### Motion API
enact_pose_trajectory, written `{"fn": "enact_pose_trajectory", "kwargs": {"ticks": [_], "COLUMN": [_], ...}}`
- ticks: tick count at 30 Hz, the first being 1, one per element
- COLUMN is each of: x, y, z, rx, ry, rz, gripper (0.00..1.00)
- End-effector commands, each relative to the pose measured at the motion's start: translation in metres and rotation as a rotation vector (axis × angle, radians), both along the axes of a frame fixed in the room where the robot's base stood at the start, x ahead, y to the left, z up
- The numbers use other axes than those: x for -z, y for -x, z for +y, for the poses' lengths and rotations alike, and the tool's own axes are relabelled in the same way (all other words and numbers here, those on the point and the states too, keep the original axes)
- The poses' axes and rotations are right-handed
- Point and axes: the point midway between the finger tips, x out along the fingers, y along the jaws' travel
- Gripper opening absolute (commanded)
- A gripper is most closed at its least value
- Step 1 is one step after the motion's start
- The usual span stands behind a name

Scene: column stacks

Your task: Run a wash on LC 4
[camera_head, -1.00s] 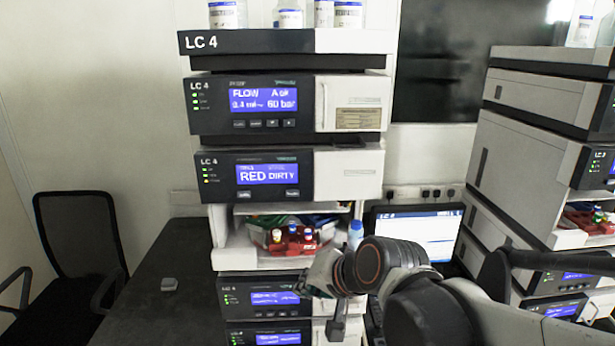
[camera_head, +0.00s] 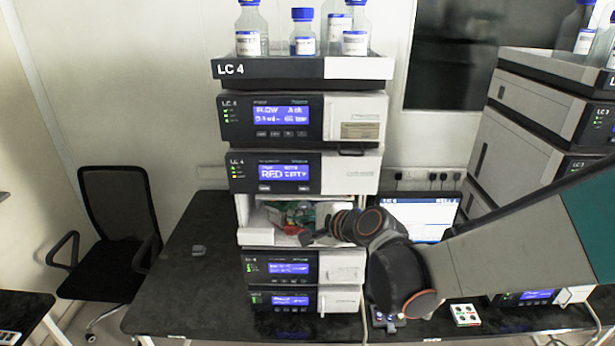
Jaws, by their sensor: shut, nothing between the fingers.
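The LC 4 stack (camera_head: 290,70) stands on the dark bench. Its upper module (camera_head: 264,118) has a lit blue screen with flow and pressure text. The module below (camera_head: 275,172) shows a blue screen that seems to read RED DIRTY, slightly blurred. Under it is an open compartment (camera_head: 245,215) with green and red items inside, partly hidden by my arm. Two lower modules (camera_head: 282,268) have lit blue screens. My gripper (camera_head: 306,239) is shut and empty at the front of the compartment; whether it touches anything is unclear.
Several blue-capped bottles (camera_head: 303,35) stand on top of the stack. A monitor (camera_head: 418,215) is behind my arm, and another stack (camera_head: 535,125) stands at right. A chair (camera_head: 118,225) is at left.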

Motion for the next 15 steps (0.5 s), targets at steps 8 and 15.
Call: {"fn": "enact_pose_trajectory", "kwargs": {"ticks": [8,15], "x": [0.001,0.0], "y": [0.0,-0.011], "z": [0.0,0.0], "rx": [0.0,0.0], "ry": [-0.001,0.0], "rz": [0.001,0.0], "gripper": [0.0,0.0]}}
